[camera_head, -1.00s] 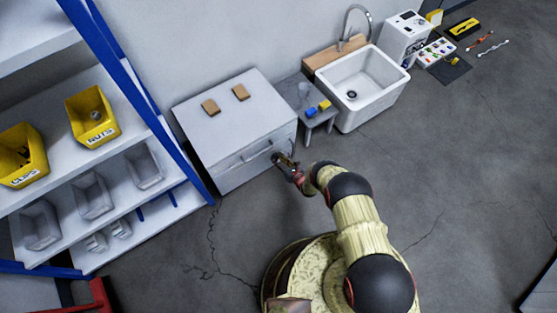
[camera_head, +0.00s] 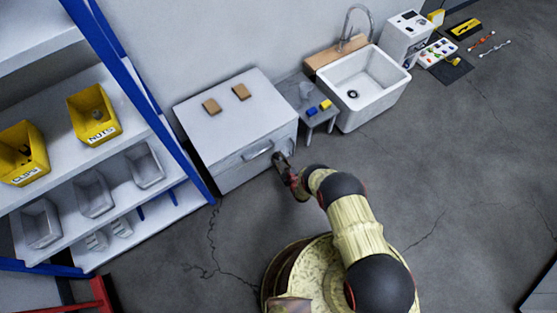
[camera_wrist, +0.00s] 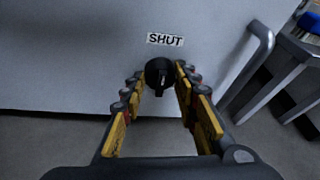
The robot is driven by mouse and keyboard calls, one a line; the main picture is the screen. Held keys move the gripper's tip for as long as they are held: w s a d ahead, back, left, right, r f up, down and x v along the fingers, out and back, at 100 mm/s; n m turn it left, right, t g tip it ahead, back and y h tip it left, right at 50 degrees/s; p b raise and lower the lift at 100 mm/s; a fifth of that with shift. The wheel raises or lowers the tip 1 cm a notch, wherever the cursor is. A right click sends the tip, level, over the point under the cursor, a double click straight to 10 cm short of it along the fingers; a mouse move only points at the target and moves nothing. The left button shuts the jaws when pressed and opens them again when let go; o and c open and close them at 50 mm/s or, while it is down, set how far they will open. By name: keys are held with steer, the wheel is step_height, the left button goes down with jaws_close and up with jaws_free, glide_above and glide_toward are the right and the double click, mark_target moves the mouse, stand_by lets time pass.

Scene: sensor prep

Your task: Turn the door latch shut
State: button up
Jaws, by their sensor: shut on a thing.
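The door latch (camera_wrist: 159,75) is a small dark round knob on the pale front of a cabinet (camera_head: 225,107). A "SHUT" label (camera_wrist: 165,39) is above it in the wrist view. My gripper (camera_wrist: 162,76) has its two yellow-and-black fingers on either side of the knob, with the tips closed on it. In the head view my gripper (camera_head: 281,161) is at the right end of the cabinet front and hides the latch. The knob's ridge looks roughly upright in the wrist view, but its exact turn is hard to tell.
A bar handle (camera_wrist: 252,72) sticks out to the right of the latch in the wrist view. A small grey table (camera_head: 318,119) and a white sink (camera_head: 372,87) stand right of the cabinet. A blue-framed shelf (camera_head: 135,85) stands left. The floor in front is clear.

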steer(key=o, duration=1.1)
steer(key=v, duration=1.2)
steer(key=shift+f, duration=0.1)
